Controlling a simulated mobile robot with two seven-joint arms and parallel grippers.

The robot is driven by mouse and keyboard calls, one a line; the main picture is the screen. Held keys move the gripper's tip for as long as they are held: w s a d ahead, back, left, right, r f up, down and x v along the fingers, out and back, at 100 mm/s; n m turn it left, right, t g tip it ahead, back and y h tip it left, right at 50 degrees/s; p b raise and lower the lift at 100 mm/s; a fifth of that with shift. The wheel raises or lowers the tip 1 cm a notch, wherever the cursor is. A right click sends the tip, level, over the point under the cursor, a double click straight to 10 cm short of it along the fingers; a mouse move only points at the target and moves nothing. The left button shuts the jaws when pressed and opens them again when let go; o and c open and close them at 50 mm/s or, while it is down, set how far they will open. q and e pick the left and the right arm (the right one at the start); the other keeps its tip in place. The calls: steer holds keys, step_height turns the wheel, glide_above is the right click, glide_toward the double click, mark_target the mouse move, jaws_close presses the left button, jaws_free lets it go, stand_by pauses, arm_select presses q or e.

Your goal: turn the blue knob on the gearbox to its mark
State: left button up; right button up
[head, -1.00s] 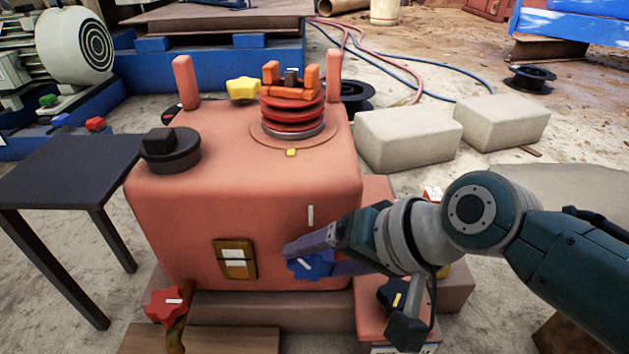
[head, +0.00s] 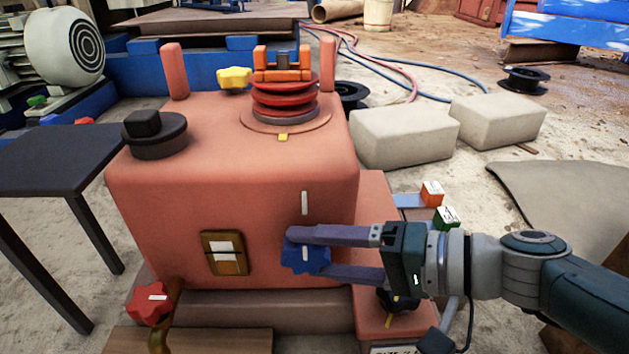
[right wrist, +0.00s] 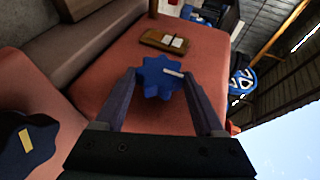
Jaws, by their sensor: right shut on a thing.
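The blue knob (head: 306,260) sits on the front face of the red gearbox (head: 150,215). Its white pointer line now stands about upright and lines up closely with the white mark (head: 304,203) on the gearbox above it. My right gripper (head: 303,252) is shut on the knob, one finger along its upper side and one along its lower side. In the right wrist view the lobed blue knob (right wrist: 156,80) sits between the two fingers (right wrist: 159,74). My left gripper is not in view.
A red knob (head: 150,303) is at the lower left and a black knob (head: 398,300) is below my right gripper. A brass plate (head: 226,252) is left of the blue knob. A dark table (head: 65,155) stands at left. Pale blocks (head: 405,135) lie behind at right.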

stand_by(0.6)
steer(key=o, duration=1.3)
steer(key=shift+o, duration=0.2)
steer(key=p+v, duration=0.4)
steer(key=v, duration=0.6)
steer(key=shift+f+p, duration=0.1)
steer(key=shift+p, duration=0.2)
